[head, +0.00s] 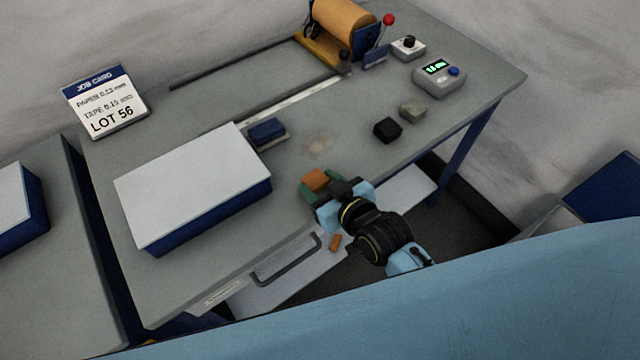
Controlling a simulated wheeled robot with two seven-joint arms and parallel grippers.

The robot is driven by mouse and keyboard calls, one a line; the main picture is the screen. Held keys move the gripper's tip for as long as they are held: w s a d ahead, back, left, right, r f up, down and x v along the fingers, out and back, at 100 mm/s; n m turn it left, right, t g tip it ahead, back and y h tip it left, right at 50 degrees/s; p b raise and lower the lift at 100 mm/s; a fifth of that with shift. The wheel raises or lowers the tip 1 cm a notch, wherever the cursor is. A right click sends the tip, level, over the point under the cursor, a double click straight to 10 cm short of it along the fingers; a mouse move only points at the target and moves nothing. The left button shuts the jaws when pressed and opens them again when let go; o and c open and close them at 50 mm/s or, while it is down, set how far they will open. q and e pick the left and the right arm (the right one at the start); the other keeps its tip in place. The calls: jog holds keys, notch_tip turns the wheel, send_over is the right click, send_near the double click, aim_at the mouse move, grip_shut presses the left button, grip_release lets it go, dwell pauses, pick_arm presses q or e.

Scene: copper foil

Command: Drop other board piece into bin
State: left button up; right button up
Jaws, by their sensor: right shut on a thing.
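My right gripper (328,188) is over the front edge of the workbench, its jaws pointing to the upper left. It is shut on a small orange-brown piece (317,180), which shows at its fingertips. A dark green item (308,193) shows just beside and below that piece; I cannot tell whether it is held too. Another small orange-brown piece (334,242) lies lower, by the pale surface under the bench's front edge. No container is clearly marked as the bin; a blue open-looking box (610,193) stands on the right. My left gripper is out of view.
The workbench (215,95) carries a white-topped blue box (195,185), a small blue block (267,132), black and grey-green blocks (387,130), a copper-coloured roll (344,28), a meter (440,77) and a job card (104,102). The bench middle is mostly clear.

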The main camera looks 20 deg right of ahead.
notch_tip(320, 180, up, 9)
jog(key=p, duration=0.1)
jog(key=shift+p, duration=0.3)
jog(key=shift+f, duration=0.1)
